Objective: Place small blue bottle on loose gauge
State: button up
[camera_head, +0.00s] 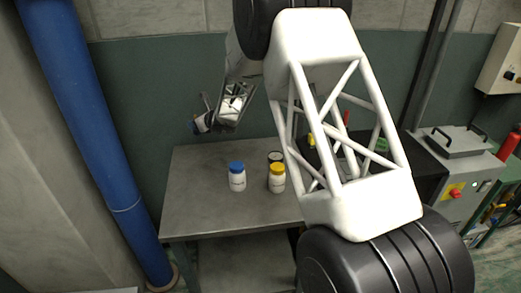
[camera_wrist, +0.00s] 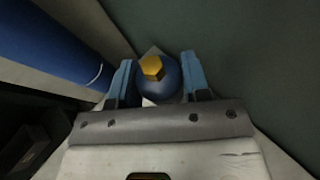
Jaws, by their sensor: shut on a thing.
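My gripper (camera_wrist: 157,62) is shut on a blue round thing (camera_wrist: 160,85) with a yellow hexagonal top, held between its two blue fingers. In the head view my gripper (camera_head: 203,112) is in the air beyond the table's back left, with the held thing small and partly hidden. I cannot tell whether the held thing is a bottle or a gauge. A white bottle with a blue cap (camera_head: 237,177) stands upright on the table. A dark-rimmed round thing with a pale face (camera_head: 275,157), perhaps the loose gauge, is behind a yellow-capped bottle.
The white bottle with the yellow cap (camera_head: 277,178) stands right of the blue-capped one. The grey table (camera_head: 195,210) is clear on its left and front. A blue pipe (camera_head: 85,120) rises at the left. My arm hides the table's right part. A grey machine (camera_head: 455,165) stands far right.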

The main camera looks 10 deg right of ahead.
jog(key=s+d+r, duration=0.1)
jog(key=s+d, duration=0.1)
jog(key=d, duration=0.6)
jog(key=s+d+r, duration=0.1)
jog(key=s+d, duration=0.1)
jog(key=d, duration=0.6)
send_over(277, 157)
jog(key=shift+s+r+m+h, duration=0.15)
jog(key=shift+r+m+h, duration=0.15)
jog(key=shift+r, duration=0.1)
jog(key=shift+f, duration=3.1)
jog(key=shift+f, duration=1.85)
jog(key=shift+f, duration=0.2)
